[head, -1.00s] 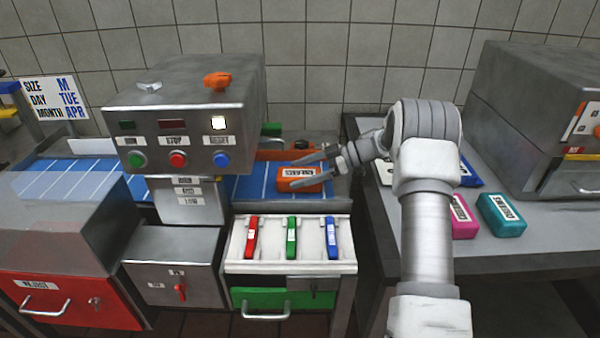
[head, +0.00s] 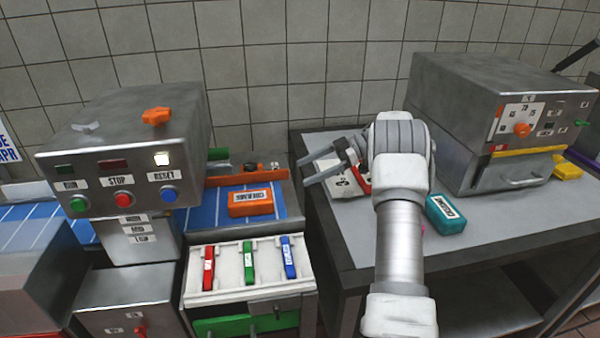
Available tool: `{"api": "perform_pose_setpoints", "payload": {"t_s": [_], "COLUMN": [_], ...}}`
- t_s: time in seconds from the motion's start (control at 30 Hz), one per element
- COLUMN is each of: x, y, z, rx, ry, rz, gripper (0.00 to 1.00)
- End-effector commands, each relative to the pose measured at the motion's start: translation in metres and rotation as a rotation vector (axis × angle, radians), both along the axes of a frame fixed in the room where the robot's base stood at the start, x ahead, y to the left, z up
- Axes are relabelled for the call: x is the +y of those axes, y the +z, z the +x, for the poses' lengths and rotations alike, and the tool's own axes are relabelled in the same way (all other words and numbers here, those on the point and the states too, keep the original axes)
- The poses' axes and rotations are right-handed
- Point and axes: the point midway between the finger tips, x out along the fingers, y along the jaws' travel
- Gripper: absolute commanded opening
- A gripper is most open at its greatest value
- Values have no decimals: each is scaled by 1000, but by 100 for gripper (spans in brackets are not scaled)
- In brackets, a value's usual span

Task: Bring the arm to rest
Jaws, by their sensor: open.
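My gripper (head: 328,163) is open and its fingers point left, over the left part of the grey table (head: 337,228). Nothing shows between the fingers. My arm stretches from the bottom of the head view up to the gripper. An orange labelled block (head: 251,203) lies on the blue belt (head: 208,212), to the left of the gripper and apart from it. My gripper partly covers a white labelled item (head: 340,180) on the table.
A teal block (head: 446,214) lies right of my arm. A large grey machine (head: 500,110) with an orange knob stands at the right of the table. A control box (head: 120,150) with buttons stands left. A white tray (head: 230,280) holds red, green and blue pieces.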

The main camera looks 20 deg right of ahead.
Motion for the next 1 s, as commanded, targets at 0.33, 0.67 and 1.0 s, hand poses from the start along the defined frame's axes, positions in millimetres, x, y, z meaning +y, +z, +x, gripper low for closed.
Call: {"api": "perform_pose_setpoints", "payload": {"t_s": [0.33,0.67,1.0], "x": [-1,11,39], "y": [0,35,191], "z": [0,24,94], "rx": [0,-107,-482], "ry": [0,-81,-501], "rz": [0,-17,-75], "gripper": [100,100,100]}}
